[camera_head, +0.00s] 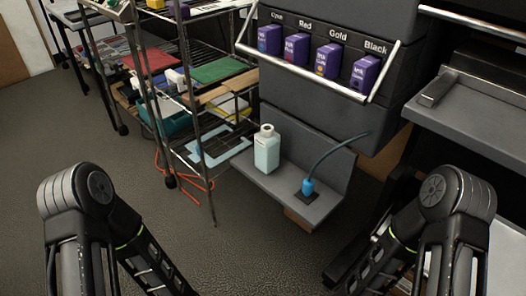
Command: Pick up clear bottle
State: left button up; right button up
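A pale, translucent bottle (267,150) with a light cap stands upright on a low grey ledge (284,193) below the ink machine. It is the only bottle I can make out on the ledge. My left arm comes in at the lower left and my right arm at the lower right, both well apart from the bottle. Neither gripper's fingers show in the view.
A blue connector (308,187) with a dark hose rises from the ledge to the right of the bottle. A metal rail (315,82) crosses in front of purple cartridges (328,60) above. A wire rack (205,115) with folders stands at left. Orange cable (190,187) lies beneath it. Carpet in front is clear.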

aim_at(267, 142)
jog(key=i+j+z, duration=0.1)
jog(key=j, duration=0.25)
jog(key=i+j+z, duration=0.2)
jog(key=j, duration=0.45)
jog(key=i+j+z, duration=0.1)
jog(key=j, duration=0.3)
jog(key=i, duration=0.1)
